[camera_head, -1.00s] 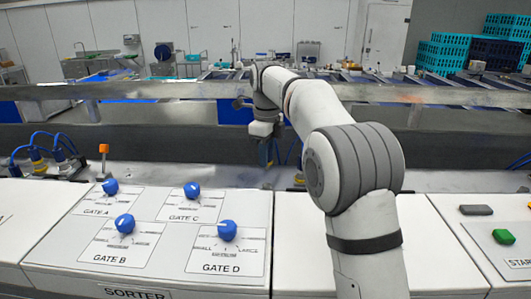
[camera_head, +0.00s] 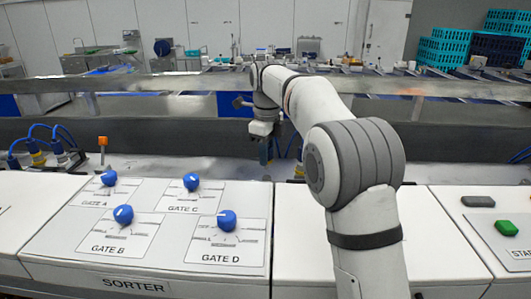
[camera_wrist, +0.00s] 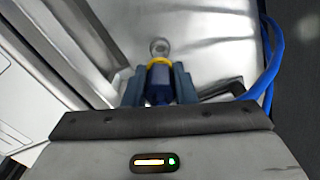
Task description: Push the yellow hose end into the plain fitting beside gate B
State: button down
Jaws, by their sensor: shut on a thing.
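In the wrist view my gripper (camera_wrist: 159,88) is shut on a blue hose end with a yellow collar (camera_wrist: 160,62). Its two dark fingers sit one on each side of it. A round metallic piece (camera_wrist: 160,46), which looks like a plain fitting, shows just beyond the yellow collar; I cannot tell whether they touch. In the head view my gripper (camera_head: 265,150) points down behind the sorter panel, small and dark, and the hose end cannot be made out there. The gate B knob (camera_head: 123,214) is blue and stands on the panel's front left.
The sorter panel (camera_head: 60,268) also carries the gate A, C and D knobs. Blue hoses with yellow connectors (camera_head: 38,157) and an orange-topped post (camera_head: 103,143) stand behind it at left. Blue hoses (camera_wrist: 273,60) run along the right of the wrist view. A metal rail (camera_head: 180,90) crosses behind.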

aim_at(267, 168)
jog(key=shift+f+b, duration=0.5)
jog(key=shift+f, duration=0.45)
jog(key=shift+f, duration=1.5)
dwell(1.8)
jog(key=c, duration=1.8)
grip_release()
jog(key=shift+c, duration=0.2)
jog(key=o, duration=0.7)
jog(key=shift+o, duration=0.6)
jog(key=shift+o, duration=1.3)
